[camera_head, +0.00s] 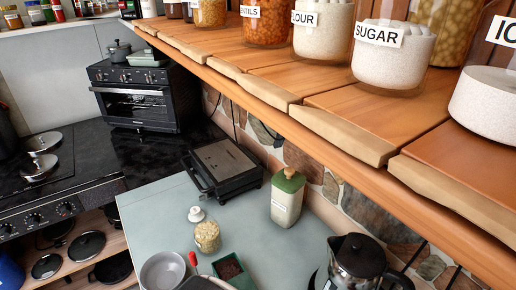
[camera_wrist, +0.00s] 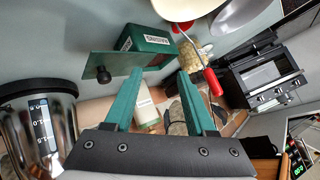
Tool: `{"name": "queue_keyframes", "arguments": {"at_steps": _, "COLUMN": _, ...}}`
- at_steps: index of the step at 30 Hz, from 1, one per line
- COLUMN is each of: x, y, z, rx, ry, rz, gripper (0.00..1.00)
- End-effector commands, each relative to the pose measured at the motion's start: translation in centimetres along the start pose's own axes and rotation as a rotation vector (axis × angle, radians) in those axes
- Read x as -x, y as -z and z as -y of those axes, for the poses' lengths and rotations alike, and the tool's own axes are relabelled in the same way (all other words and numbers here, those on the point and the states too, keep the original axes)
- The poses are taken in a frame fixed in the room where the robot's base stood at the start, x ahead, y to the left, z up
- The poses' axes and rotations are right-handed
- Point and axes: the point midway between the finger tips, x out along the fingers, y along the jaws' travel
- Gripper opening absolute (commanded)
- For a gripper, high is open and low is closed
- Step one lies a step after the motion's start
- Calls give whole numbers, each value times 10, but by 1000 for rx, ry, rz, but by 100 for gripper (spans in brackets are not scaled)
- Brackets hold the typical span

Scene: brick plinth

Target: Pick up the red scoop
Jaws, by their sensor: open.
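The red scoop shows in the wrist view as a red handle (camera_wrist: 214,82) on a thin metal stem. The stem runs up to a red patch beside a pale round vessel (camera_wrist: 190,8), and I cannot make out the scoop's bowl. In the head view a small red handle (camera_head: 192,259) shows at the bottom, between a pale pot and a green box. My gripper (camera_wrist: 160,74) has two teal fingers spread apart with nothing between them. The red handle is just right of the right finger, apart from it in the picture. I cannot clearly make out my gripper in the head view.
The green box (camera_head: 229,268) with dark contents, a jar of beige pieces (camera_head: 207,236), the pale pot (camera_head: 162,271) and a green-lidded container (camera_head: 287,197) crowd the counter (camera_head: 150,205). A black kettle (camera_head: 357,262) stands right. A wooden shelf (camera_head: 270,85) overhangs the back.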

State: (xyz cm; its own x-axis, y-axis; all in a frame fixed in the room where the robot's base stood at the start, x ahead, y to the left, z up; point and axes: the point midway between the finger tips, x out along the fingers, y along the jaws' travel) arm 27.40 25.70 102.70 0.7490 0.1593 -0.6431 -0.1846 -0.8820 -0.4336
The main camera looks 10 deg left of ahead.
Motion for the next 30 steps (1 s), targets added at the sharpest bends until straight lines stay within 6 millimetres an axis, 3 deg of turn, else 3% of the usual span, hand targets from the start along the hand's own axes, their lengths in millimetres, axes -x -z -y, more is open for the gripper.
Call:
{"name": "queue_keyframes", "arguments": {"at_steps": 1, "x": 4, "y": -14, "z": -2, "rx": 104, "ry": 25, "rz": -115, "gripper": 56}}
{"name": "queue_keyframes", "arguments": {"at_steps": 6, "x": 46, "y": -33, "z": 12, "rx": 445, "ry": 200, "rz": -496, "gripper": 56}}
{"name": "queue_keyframes", "arguments": {"at_steps": 11, "x": 70, "y": -45, "z": 23, "rx": 606, "ry": 302, "rz": -637, "gripper": 56}}
{"name": "queue_keyframes", "arguments": {"at_steps": 14, "x": 58, "y": -36, "z": 32, "rx": 614, "ry": 305, "rz": -651, "gripper": 56}}
{"name": "queue_keyframes", "arguments": {"at_steps": 21, "x": 7, "y": -4, "z": 62, "rx": 611, "ry": 306, "rz": -650, "gripper": 56}}
{"name": "queue_keyframes", "arguments": {"at_steps": 30, "x": -30, "y": 21, "z": 84, "rx": 612, "ry": 307, "rz": -650, "gripper": 56}}
